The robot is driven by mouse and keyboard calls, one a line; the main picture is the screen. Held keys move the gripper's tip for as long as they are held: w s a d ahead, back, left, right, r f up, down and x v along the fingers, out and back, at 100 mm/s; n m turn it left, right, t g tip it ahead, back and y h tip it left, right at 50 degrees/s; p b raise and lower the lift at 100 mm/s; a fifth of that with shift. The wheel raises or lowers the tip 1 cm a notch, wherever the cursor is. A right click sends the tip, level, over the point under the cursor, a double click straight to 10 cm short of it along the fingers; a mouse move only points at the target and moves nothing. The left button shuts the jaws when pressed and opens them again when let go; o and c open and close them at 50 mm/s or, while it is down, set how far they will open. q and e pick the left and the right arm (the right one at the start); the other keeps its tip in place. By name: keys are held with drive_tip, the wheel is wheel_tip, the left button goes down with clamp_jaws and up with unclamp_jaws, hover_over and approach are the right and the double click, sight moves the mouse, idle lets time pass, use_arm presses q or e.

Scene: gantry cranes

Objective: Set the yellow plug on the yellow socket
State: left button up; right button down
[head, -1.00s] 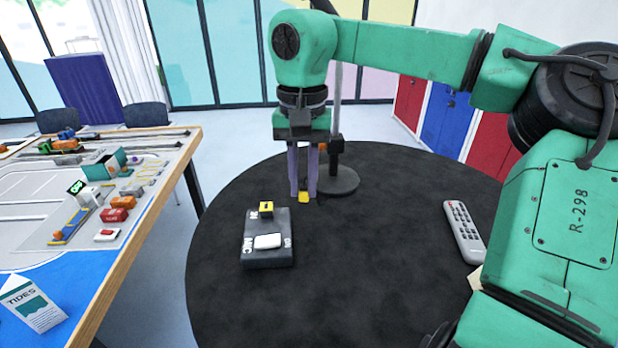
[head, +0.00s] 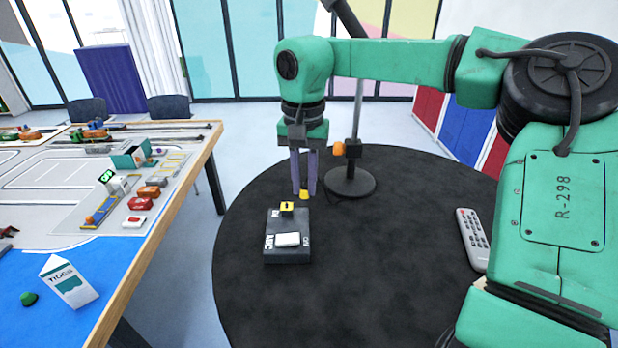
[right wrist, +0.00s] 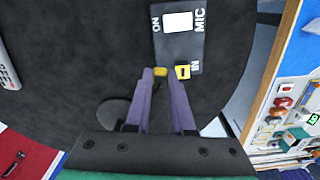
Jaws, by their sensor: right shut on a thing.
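The yellow plug (head: 304,195) is between the purple fingertips of my right gripper (head: 304,186), which is shut on it and points down. In the right wrist view the plug (right wrist: 160,71) shows as a small yellow piece at the fingertips. The yellow socket (head: 287,207) is a yellow block with a dark mark at the far end of a black box. In the right wrist view the socket (right wrist: 183,72) is just right of the plug, by the label IN. A small gap shows between them; their height difference is unclear. My left gripper is out of view.
The black box (head: 288,254) bears a white switch (head: 287,239) and lies on a round black table (head: 370,290). A stand (head: 350,182) with an orange knob is close behind my gripper. A grey remote (head: 473,240) lies at right. The table's front is clear.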

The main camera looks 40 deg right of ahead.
drive_tip(key=shift+w+a+f+p, duration=0.1)
drive_tip(key=shift+w+f+p, duration=0.15)
drive_tip(key=shift+w+p, duration=0.5)
drive_tip(key=shift+w+f+p, duration=0.2)
drive_tip(key=shift+w+p, duration=0.1)
drive_tip(key=shift+w, duration=0.85)
drive_tip(key=shift+w+a+f+p, duration=0.1)
drive_tip(key=shift+w+f+p, duration=0.15)
drive_tip(key=shift+w+p, duration=0.5)
drive_tip(key=shift+w, duration=0.2)
drive_tip(key=shift+s, duration=0.1)
drive_tip(key=shift+s+a+r+b, duration=0.4)
drive_tip(key=shift+s+a, duration=0.25)
drive_tip(key=shift+a, duration=0.05)
drive_tip(key=shift+f+b, duration=1.35)
drive_tip(key=shift+f, duration=0.6)
idle(0.6)
